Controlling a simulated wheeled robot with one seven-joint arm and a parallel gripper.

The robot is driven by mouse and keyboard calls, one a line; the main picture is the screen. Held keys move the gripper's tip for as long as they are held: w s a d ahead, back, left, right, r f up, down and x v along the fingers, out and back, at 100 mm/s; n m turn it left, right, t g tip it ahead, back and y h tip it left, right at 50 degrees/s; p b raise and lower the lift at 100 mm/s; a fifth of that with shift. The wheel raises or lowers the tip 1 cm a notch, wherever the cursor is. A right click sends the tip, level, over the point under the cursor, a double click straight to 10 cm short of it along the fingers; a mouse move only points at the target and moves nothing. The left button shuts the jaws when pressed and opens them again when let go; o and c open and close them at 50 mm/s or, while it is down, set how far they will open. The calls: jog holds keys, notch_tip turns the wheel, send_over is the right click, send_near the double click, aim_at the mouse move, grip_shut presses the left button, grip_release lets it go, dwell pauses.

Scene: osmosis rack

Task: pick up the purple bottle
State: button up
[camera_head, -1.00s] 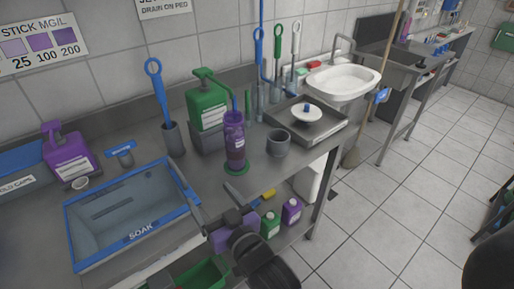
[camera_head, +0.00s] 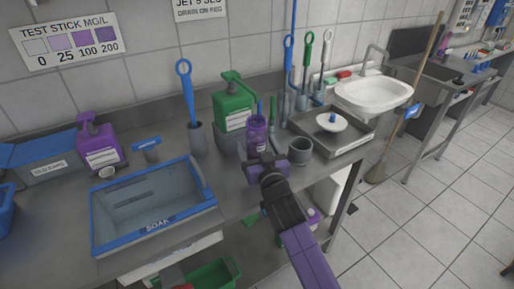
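A tall purple see-through container (camera_head: 257,132) stands upright on the steel counter, in front of a green pump bottle; its lower part is hidden behind my gripper. A purple pump bottle (camera_head: 97,148) with a white label stands on the counter at left, behind the soak basin. A smaller purple bottle (camera_head: 313,219) is partly visible below the counter, beside my arm. My gripper (camera_head: 262,163) is just in front of the tall purple container as pictured; whether it touches it is unclear. Its fingers are too small and dark to tell open from shut.
The blue-rimmed soak basin (camera_head: 151,215) is left of my gripper. A grey cup (camera_head: 300,151) stands close on the right, with a steel tray (camera_head: 345,143) behind it. The green pump bottle (camera_head: 233,107) and a blue brush (camera_head: 187,95) stand at the back.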

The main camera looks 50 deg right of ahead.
jog(key=shift+x, duration=1.15)
jog(key=c, duration=1.5)
jog(key=shift+o, duration=0.2)
jog(key=shift+r, duration=0.1)
